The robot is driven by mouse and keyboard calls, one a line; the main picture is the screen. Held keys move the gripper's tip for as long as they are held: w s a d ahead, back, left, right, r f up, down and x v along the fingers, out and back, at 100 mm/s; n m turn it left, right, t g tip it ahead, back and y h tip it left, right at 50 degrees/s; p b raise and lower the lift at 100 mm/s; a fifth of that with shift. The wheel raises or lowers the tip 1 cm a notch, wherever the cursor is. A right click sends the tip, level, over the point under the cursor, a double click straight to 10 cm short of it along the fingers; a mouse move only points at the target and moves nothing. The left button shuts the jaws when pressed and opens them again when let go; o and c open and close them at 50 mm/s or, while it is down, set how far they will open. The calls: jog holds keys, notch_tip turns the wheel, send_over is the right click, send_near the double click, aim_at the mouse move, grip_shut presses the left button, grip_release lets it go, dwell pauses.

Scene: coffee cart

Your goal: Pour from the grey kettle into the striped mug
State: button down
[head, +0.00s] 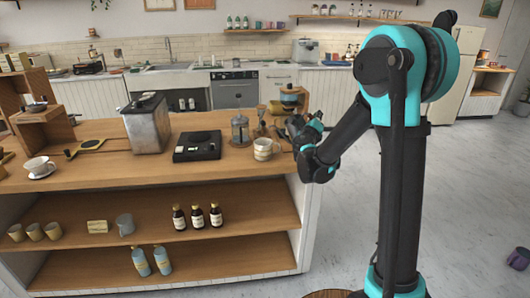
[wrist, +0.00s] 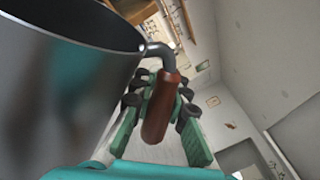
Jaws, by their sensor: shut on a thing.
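The grey kettle (wrist: 60,85) fills the left of the wrist view, a smooth metal body with a brown handle (wrist: 158,115). My gripper (wrist: 160,98) is shut on the handle, its fingers on both sides of it. In the head view my gripper (head: 303,135) is at the counter's right end, and I cannot make out the kettle there. The striped mug (head: 263,149), cream-coloured, stands upright on the counter, just left of my gripper. The mug is not seen in the wrist view, and the kettle's spout is hidden there. The mug's inside cannot be made out.
On the wooden counter (head: 200,172) stand a glass press (head: 240,130), a black scale (head: 197,146), a metal bin (head: 147,124) and a white cup on a saucer (head: 38,168). Bottles and mugs fill the shelves below. A purple mug (head: 518,258) lies on the floor at right.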

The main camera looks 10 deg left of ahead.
jog(key=shift+r, duration=0.1)
dwell(0.3)
jog(key=shift+a+r+n, duration=0.15)
jog(key=shift+r+n, duration=0.15)
jog(key=shift+r, duration=0.05)
dwell(0.4)
jog(key=shift+a+r+n, duration=0.2)
jog(key=shift+r+n, duration=0.2)
jog(key=shift+r, duration=0.25)
jog(key=shift+f, duration=0.15)
dwell(1.8)
jog(key=shift+d+f+m, duration=0.35)
jog(key=shift+f+m, duration=0.35)
jog(key=shift+f, duration=0.2)
jog(key=shift+r, duration=0.1)
jog(key=shift+a+r+n, duration=0.15)
jog(key=shift+r+n, duration=0.15)
jog(key=shift+r, duration=0.05)
jog(key=shift+r, duration=0.15)
dwell(0.4)
